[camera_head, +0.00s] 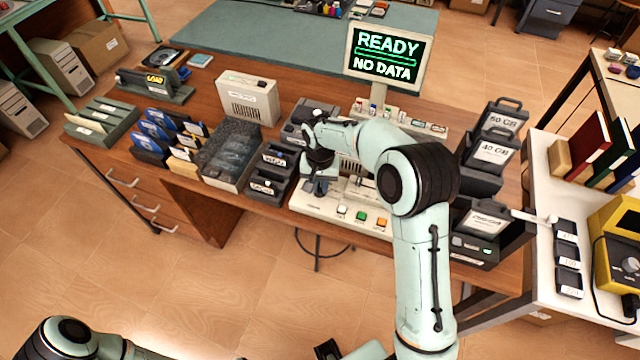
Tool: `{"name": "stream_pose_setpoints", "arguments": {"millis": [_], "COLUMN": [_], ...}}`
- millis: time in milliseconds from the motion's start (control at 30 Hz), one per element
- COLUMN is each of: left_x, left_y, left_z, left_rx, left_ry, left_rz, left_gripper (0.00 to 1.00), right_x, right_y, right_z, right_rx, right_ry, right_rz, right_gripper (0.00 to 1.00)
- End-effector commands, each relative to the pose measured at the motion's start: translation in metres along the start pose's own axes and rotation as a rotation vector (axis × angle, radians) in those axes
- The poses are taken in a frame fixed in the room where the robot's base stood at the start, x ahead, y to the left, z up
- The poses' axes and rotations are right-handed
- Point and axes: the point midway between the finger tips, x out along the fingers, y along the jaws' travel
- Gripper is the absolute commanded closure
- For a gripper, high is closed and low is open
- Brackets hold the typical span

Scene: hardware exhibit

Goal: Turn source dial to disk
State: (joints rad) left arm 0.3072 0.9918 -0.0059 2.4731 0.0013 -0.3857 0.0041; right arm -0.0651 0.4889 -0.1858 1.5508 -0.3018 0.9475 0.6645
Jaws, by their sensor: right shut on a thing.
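A cream console (303,203) stands at the front edge of the wooden desk, with white, green and orange buttons along its front. My right arm reaches over it from the lower right. My right gripper (320,186) points down at the left part of the console and is shut on a small dark part there, which looks like the source dial. The gripper covers most of it, so its pointer and setting cannot be read. A monitor (388,54) behind reads "READY" and "NO DATA".
Left of the console are dark drive units (271,171), a clear-lidded bin (228,154), blue disk holders (160,127) and a beige vented box (248,97). Labelled cartridges (494,150) stand to the right. A white side table (545,275) adjoins at the right.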

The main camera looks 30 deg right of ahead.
Motion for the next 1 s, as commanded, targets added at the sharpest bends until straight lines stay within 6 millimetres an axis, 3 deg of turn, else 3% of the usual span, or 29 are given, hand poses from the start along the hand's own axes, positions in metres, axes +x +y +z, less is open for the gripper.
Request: {"name": "stream_pose_setpoints", "arguments": {"millis": [500, 1000], "left_x": [-0.0021, -0.0036], "left_y": [0.0011, 0.0018], "left_z": [-0.0008, -0.0014], "left_rx": [0.001, 0.001], "left_ry": [0.001, 0.002], "left_rz": [0.001, 0.001], "left_gripper": [1.0, 1.0], "right_x": [-0.0017, -0.0016], "right_y": [-0.0004, 0.0], "right_z": [-0.0009, -0.0011], "right_rx": [0.429, 0.587], "right_ry": [0.003, 0.003], "right_rz": [-0.002, -0.003], "right_gripper": [1.0, 1.0]}}
